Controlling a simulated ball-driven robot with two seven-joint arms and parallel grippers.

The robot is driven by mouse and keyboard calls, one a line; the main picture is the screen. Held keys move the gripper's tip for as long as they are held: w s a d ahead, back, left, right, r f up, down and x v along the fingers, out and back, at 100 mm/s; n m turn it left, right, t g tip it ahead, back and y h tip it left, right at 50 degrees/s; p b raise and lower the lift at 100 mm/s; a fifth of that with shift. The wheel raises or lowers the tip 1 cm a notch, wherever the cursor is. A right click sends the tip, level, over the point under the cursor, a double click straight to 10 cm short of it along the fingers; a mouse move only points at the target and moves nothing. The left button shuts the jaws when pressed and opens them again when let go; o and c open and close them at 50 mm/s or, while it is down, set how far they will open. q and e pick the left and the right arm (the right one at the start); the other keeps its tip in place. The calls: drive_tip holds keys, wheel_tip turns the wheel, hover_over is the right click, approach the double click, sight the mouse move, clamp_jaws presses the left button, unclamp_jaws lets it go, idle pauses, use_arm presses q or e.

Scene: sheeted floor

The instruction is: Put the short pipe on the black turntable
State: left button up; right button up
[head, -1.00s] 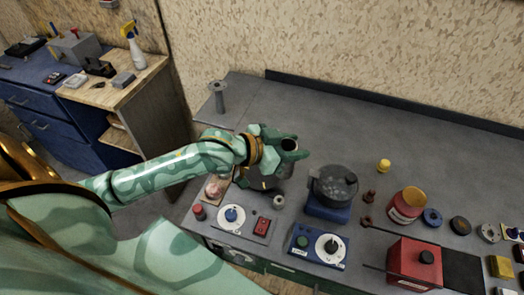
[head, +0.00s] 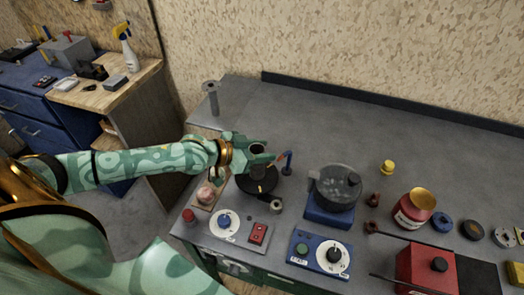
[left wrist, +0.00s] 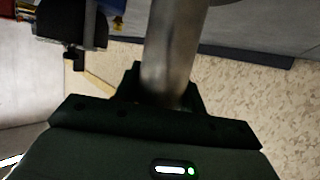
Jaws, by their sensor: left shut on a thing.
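My left gripper (head: 257,149) is shut on the short pipe (head: 258,162), a grey metal tube with a dark open upper end. The left wrist view shows the pipe (left wrist: 175,45) between the fingers. In the head view the pipe is upright and appears over the black turntable (head: 268,188). I cannot tell whether its lower end touches the turntable. The gripper and pipe hide part of the turntable. My right gripper is not in view.
A blue post with an orange tip (head: 288,165) stands just right of the turntable. A blue device with a dark round bowl (head: 335,186) is further right. Control boxes (head: 228,222) sit in front. A flanged grey post (head: 211,98) stands behind left. The bench's back is clear.

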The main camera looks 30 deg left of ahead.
use_arm(q)
drive_tip(key=shift+f, duration=0.1)
drive_tip(key=o, duration=1.1)
drive_tip(key=shift+c, duration=0.2)
drive_tip(key=shift+o, duration=0.5)
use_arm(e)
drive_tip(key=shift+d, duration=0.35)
use_arm(q)
drive_tip(key=shift+s+a+r, duration=0.1)
drive_tip(key=shift+s+r, duration=0.1)
drive_tip(key=shift+r, duration=0.05)
drive_tip(key=p+v, duration=0.4)
drive_tip(key=v, duration=0.7)
drive_tip(key=shift+s+p, duration=0.2)
drive_tip(key=shift+p, duration=0.15)
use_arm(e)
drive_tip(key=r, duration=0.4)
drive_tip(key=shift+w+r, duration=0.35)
